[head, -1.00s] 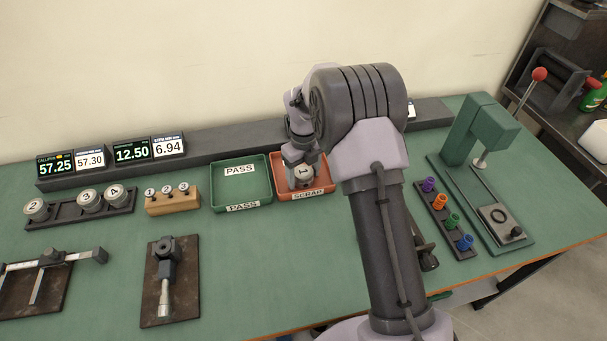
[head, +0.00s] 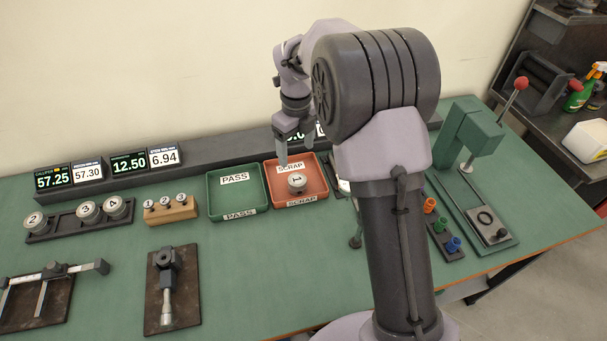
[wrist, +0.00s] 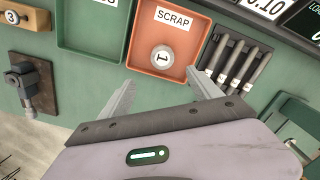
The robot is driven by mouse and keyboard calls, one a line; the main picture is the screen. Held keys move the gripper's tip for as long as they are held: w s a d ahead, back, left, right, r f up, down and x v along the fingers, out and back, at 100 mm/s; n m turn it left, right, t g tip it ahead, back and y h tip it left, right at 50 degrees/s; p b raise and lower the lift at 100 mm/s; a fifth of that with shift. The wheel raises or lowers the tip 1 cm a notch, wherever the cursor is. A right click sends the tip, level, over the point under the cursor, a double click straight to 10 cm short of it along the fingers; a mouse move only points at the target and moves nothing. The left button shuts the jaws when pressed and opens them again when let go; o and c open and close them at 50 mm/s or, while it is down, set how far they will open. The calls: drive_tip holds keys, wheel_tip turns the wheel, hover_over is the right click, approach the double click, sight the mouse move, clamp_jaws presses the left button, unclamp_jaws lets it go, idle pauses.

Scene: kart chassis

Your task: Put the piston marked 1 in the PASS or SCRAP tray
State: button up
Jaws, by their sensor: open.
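The piston marked 1 (head: 297,182) stands upright in the red SCRAP tray (head: 312,201), its number facing up. In the wrist view the piston (wrist: 161,57) also shows inside the SCRAP tray (wrist: 186,44). The green PASS tray (head: 233,202) is just left of the SCRAP tray and is empty. My gripper (head: 294,150) is raised above the back of the SCRAP tray, apart from the piston. In the wrist view my gripper (wrist: 164,92) is open with nothing between its fingers.
Pistons 2, 3 and 4 sit in a dark rack (head: 72,226) at left, beside a wooden block (head: 172,210) of numbered pins. Displays (head: 129,162) stand on the back ledge. A green press (head: 470,140) is at right.

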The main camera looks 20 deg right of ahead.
drive_tip(key=s+a+r+n+t, duration=0.1)
drive_tip(key=s+r+n+t, duration=0.1)
drive_tip(key=s+r+n, duration=0.85)
drive_tip(key=s+a+r+n+t+y, duration=0.1)
drive_tip(key=s+r+n, duration=0.1)
drive_tip(key=s+n, duration=0.5)
drive_tip(key=s+a+r+n+t, duration=0.1)
drive_tip(key=s+r+n+t, duration=0.1)
drive_tip(key=s+n, duration=0.6)
drive_tip(key=s, duration=0.6)
drive_tip(key=shift+a+y, duration=0.35)
drive_tip(key=shift+y, duration=0.05)
wheel_tip(320, 180, down, 4)
drive_tip(key=b, duration=0.4)
drive_tip(key=shift+r, duration=0.1)
